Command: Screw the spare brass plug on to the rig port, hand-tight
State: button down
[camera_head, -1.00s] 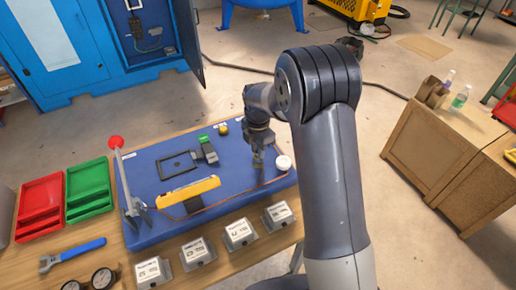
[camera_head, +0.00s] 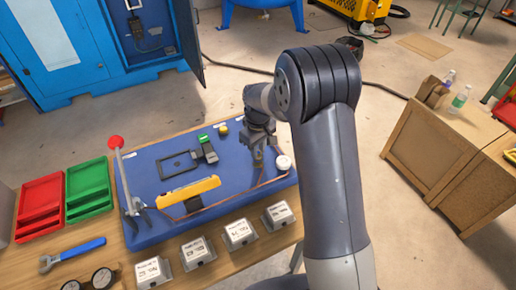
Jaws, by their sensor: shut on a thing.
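My gripper (camera_head: 258,155) is over the right part of the blue board (camera_head: 225,217), pointing down, with its jaws shut. A small brownish piece (camera_head: 258,163) shows at the fingertips; it looks like the brass plug, but it is mostly hidden by the fingers. I cannot make out the rig port apart from the plug, or whether the plug's thread is engaged. A white round cap (camera_head: 284,162) stands just right of the gripper.
Several labelled boxes (camera_head: 239,233) line the front edge. Red (camera_head: 40,205) and green (camera_head: 88,188) trays and a blue wrench (camera_head: 72,255) lie left.

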jog(key=m, duration=0.4)
jog(key=c, duration=1.2)
grip_release()
jog(key=shift+r+p, duration=2.3)
jog(key=shift+r, duration=1.3)
jog(key=shift+f, duration=0.15)
